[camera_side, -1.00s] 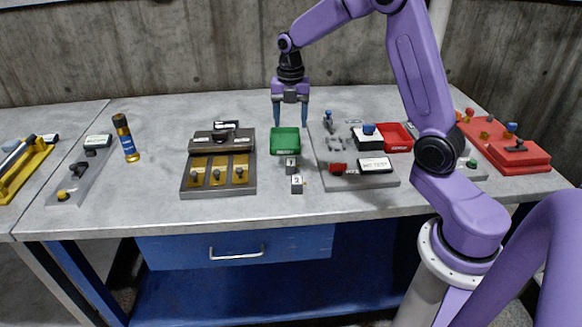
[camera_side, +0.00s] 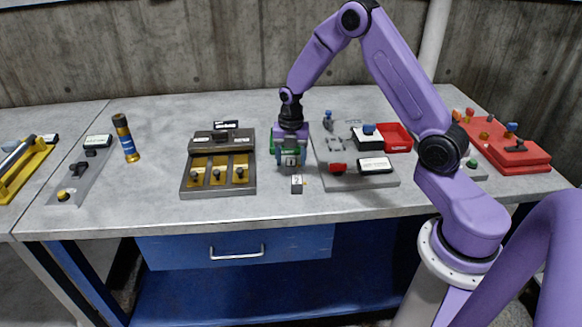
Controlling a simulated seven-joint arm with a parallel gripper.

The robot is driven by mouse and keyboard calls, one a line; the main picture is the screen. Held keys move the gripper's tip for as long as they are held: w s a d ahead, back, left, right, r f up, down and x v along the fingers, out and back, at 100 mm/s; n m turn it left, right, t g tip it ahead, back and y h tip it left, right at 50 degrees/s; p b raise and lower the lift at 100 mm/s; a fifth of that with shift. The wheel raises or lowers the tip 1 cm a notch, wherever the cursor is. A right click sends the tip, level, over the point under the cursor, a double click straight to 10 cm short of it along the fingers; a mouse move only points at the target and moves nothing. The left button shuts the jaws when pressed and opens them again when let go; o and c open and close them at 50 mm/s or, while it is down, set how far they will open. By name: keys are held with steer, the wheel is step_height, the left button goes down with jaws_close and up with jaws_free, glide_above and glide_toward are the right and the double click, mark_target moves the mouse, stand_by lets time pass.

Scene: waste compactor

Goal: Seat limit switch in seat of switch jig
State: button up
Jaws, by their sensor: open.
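Either could be the limit switch; I cannot tell which. My gripper (camera_side: 291,165) points down, open, low around block 1, and I cannot tell whether it touches it. The switch jig is not clearly identifiable; a grey board with mounted parts (camera_side: 345,181) lies just right of my gripper.
A dark fixture with yellow pads (camera_side: 218,190) stands to the left.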

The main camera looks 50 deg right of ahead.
steer(key=shift+f, duration=0.35)
jaws_close()
steer(key=shift+r, duration=0.1)
